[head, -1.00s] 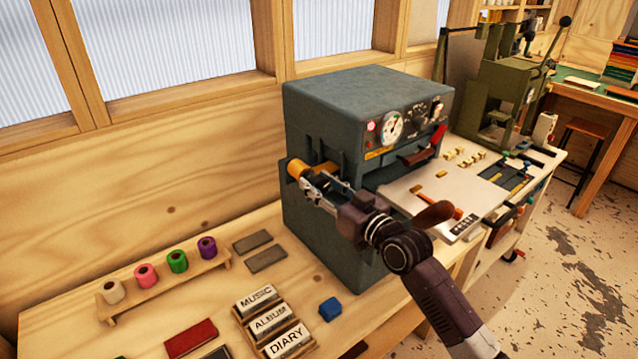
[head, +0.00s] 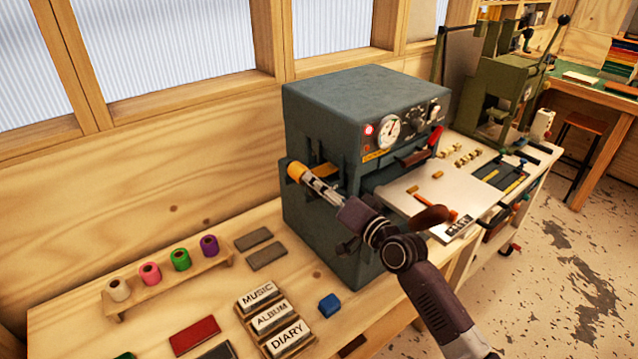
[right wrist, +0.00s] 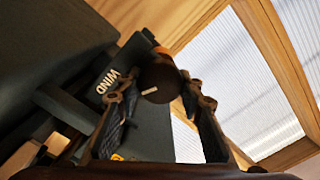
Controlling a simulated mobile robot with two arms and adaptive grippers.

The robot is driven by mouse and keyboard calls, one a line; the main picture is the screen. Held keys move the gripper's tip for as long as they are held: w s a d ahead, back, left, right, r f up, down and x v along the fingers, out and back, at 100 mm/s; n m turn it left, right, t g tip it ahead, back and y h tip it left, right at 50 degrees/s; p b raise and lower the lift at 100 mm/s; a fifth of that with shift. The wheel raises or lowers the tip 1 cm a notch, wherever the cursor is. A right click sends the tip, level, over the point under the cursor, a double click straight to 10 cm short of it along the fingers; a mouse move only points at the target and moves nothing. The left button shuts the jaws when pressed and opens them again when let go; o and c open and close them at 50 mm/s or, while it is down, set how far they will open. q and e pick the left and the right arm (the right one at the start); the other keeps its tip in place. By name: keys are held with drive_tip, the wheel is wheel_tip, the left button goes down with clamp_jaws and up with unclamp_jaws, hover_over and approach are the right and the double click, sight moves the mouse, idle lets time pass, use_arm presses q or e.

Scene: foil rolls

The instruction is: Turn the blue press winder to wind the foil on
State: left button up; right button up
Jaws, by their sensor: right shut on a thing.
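The blue-grey press (head: 350,100) stands on the bench by the wall. My right gripper (head: 312,184) is at its left side, by a gold foil roll (head: 296,170) on a bracket. In the right wrist view, a dark round winder knob (right wrist: 160,76) with a pale mark sits between the fingertips of my right gripper (right wrist: 160,90), which is shut on it. The word WIND shows on the press panel (right wrist: 108,82) beside it. A bit of gold shows behind the knob. In the head view the gripper hides the knob. My left gripper is out of view.
A wooden rack (head: 170,284) with white, pink, green and purple rolls stands at the left. Labelled blocks (head: 270,318), a blue block (head: 329,305) and grey bars (head: 260,247) lie in front. A green lever machine (head: 500,90) stands beyond the press.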

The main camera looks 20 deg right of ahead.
drive_tip(key=shift+f+m, duration=0.2)
drive_tip(key=shift+m, duration=0.6)
drive_tip(key=shift+s+a+f, duration=0.1)
drive_tip(key=shift+a+f, duration=0.05)
drive_tip(key=shift+f, duration=0.1)
drive_tip(key=o, duration=1.2)
drive_tip(key=shift+a+f, duration=0.1)
drive_tip(key=shift+s+f, duration=0.2)
drive_tip(key=shift+s, duration=0.05)
drive_tip(key=v, duration=0.2)
drive_tip(key=r+v, duration=0.1)
drive_tip(key=v, duration=0.4)
drive_tip(key=shift+w+d+r, duration=0.1)
drive_tip(key=shift+d+r, duration=0.1)
drive_tip(key=shift+d, duration=0.2)
drive_tip(key=shift+r, duration=0.15)
